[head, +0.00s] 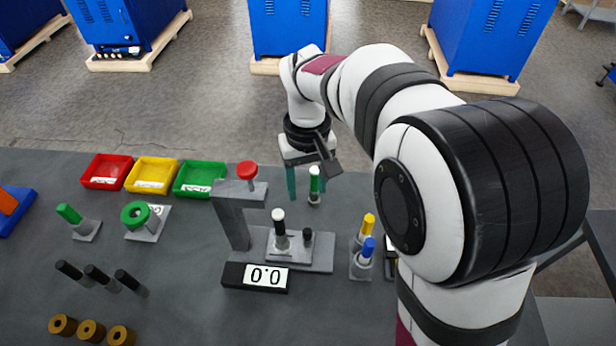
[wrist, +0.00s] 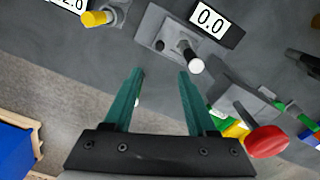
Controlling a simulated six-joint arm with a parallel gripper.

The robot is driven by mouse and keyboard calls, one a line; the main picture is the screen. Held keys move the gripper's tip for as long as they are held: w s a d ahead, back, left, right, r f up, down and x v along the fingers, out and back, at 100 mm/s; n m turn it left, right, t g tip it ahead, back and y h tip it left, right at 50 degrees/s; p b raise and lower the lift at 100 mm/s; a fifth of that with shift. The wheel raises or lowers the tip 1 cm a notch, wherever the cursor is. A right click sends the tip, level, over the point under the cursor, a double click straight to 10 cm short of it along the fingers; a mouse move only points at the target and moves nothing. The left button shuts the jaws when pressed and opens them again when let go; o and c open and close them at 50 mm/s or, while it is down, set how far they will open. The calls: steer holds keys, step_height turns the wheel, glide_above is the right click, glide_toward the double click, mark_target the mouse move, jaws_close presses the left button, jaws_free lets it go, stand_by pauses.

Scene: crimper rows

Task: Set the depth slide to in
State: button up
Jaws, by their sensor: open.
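No label in view reads "depth slide", so I cannot tell for certain which control it is. A green post with a white band (head: 314,184) stands behind the press, near my fingers in the head view. My gripper (head: 313,182) has teal fingers, open and pointing down behind the press. In the wrist view the space between its fingertips (wrist: 160,73) is empty.
A red knob (head: 247,169) tops the press. A 0.0 display (head: 266,277) lies in front. Yellow (head: 368,225) and blue (head: 367,248) handles stand at right, beside my arm. Red, yellow and green bins (head: 200,192), dark pegs and brass rings lie left.

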steer(key=w+a+g+h, duration=0.2)
steer(key=w+g, duration=0.1)
steer(key=w, duration=0.3)
steer(key=g, duration=0.1)
glide_toward(307, 231)
steer(key=x, duration=0.8)
steer(key=shift+s+d+f, duration=0.1)
steer(key=shift+f, duration=0.25)
jaws_close()
stand_by(0.7)
